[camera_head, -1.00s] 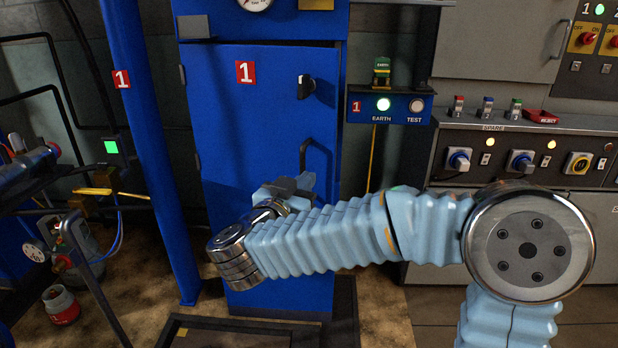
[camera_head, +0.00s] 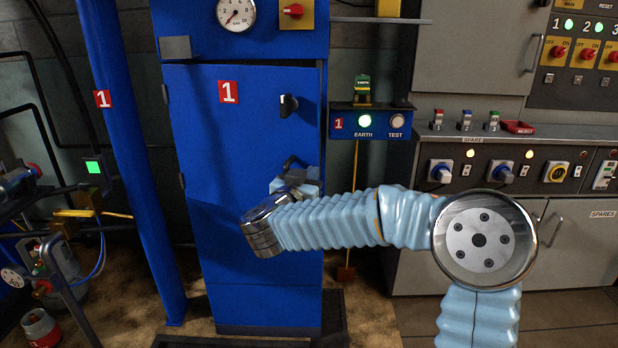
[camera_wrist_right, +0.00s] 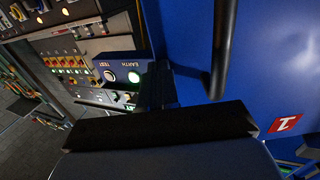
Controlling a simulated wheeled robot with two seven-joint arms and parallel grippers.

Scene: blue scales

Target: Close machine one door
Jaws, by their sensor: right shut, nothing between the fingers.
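The blue door (camera_head: 225,135) of machine one, marked with a red "1" label (camera_head: 229,92), is in the middle of the head view. It looks nearly flush with its cabinet, but I cannot tell whether it is fully closed. A black latch knob (camera_head: 288,106) is at its upper right. The dark bar handle (camera_head: 293,162) is lower down, partly hidden by my right gripper (camera_head: 297,180). That gripper is shut and empty, close to the door beside the handle. The right wrist view shows the handle (camera_wrist_right: 222,45) just beyond the gripper; contact is unclear. My left gripper is out of view.
A blue post (camera_head: 125,150) stands left of the cabinet. The EARTH/TEST box (camera_head: 372,122) sticks out to its right. A grey control panel (camera_head: 520,150) fills the right side. A gas bottle and pipes crowd the left. A dark tray edge lies on the floor in front.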

